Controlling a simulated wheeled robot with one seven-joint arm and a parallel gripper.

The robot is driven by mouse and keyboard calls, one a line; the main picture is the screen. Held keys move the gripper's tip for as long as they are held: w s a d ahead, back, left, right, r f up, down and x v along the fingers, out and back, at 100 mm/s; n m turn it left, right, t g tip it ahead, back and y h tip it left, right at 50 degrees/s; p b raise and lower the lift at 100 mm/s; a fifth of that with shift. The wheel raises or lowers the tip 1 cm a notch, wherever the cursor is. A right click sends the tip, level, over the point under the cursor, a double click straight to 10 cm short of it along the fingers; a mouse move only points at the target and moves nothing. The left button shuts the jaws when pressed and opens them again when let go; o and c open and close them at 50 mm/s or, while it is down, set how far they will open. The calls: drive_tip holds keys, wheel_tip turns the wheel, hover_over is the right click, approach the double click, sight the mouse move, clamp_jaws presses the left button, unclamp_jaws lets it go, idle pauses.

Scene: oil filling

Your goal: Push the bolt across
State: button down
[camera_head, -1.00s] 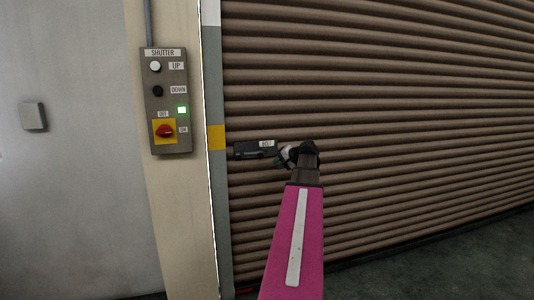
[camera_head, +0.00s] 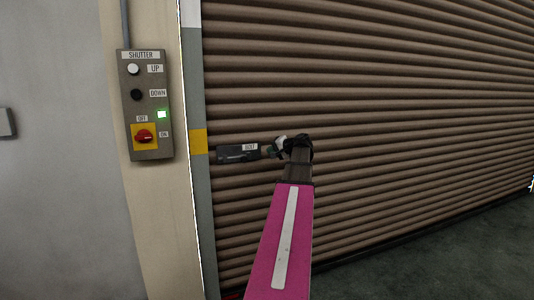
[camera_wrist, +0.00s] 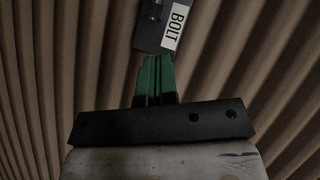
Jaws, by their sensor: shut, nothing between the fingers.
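The bolt (camera_head: 238,154) is a dark flat fitting with a white BOLT label, mounted on the brown shutter beside the yellow band of the door frame. In the wrist view its labelled dark plate (camera_wrist: 150,35) shows at the top, just beyond the fingertips. My gripper (camera_head: 269,152) is at the right end of the bolt, level with it. In the wrist view its green fingers (camera_wrist: 154,62) are together with nothing between them. The fingertips are close to the plate; I cannot tell whether they touch it. The bolt's sliding part is too small to make out.
The ribbed shutter (camera_head: 400,90) fills the middle and right. A control panel (camera_head: 146,105) with UP and DOWN buttons, a lit green lamp and a red switch (camera_head: 144,136) is on the pillar at left. Open floor (camera_head: 440,255) lies at lower right.

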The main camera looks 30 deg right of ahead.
sight(236, 159)
drive_tip(key=shift+w+a+f, duration=0.7)
drive_tip(key=shift+w+a, duration=0.2)
drive_tip(key=shift+w, duration=0.55)
drive_tip(key=shift+w+a+f, duration=0.75)
drive_tip(key=shift+w+a, duration=0.15)
drive_tip(key=shift+w, duration=0.55)
drive_tip(key=shift+w+a+f, duration=0.7)
drive_tip(key=shift+w+a, duration=0.2)
drive_tip(key=shift+w, duration=0.55)
drive_tip(key=shift+w+a, duration=0.2)
drive_tip(key=shift+a, duration=0.65)
drive_tip(key=shift+w+a, duration=0.2)
drive_tip(key=shift+a, duration=0.6)
drive_tip(key=shift+w+a, duration=0.2)
drive_tip(key=shift+a, duration=0.65)
